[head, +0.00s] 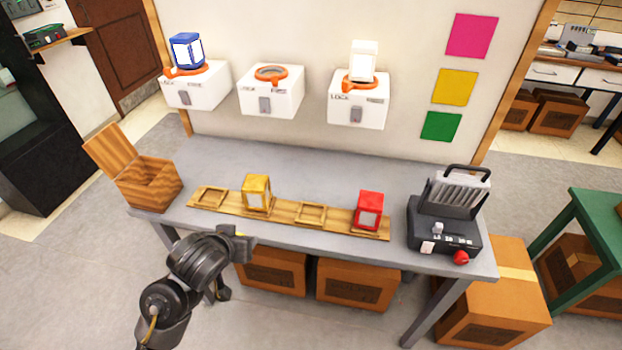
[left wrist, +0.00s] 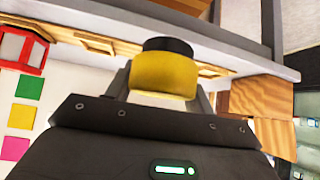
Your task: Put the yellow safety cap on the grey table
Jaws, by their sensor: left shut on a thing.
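The yellow safety cap (left wrist: 163,78), with a dark round end, sits between the fingers of my left gripper (left wrist: 160,85), which is shut on it. In the head view my left gripper (head: 240,243) is at the front edge of the grey table (head: 330,163), left of its middle. My right gripper is not in view.
A wooden rack (head: 228,206) holds a yellow block (head: 257,192) and a red block (head: 369,210). An open wooden box (head: 150,184) stands left, a dark device (head: 444,225) right. Bare tabletop lies behind the rack. Wall units (head: 271,95) hang above; cardboard boxes (head: 358,285) lie below.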

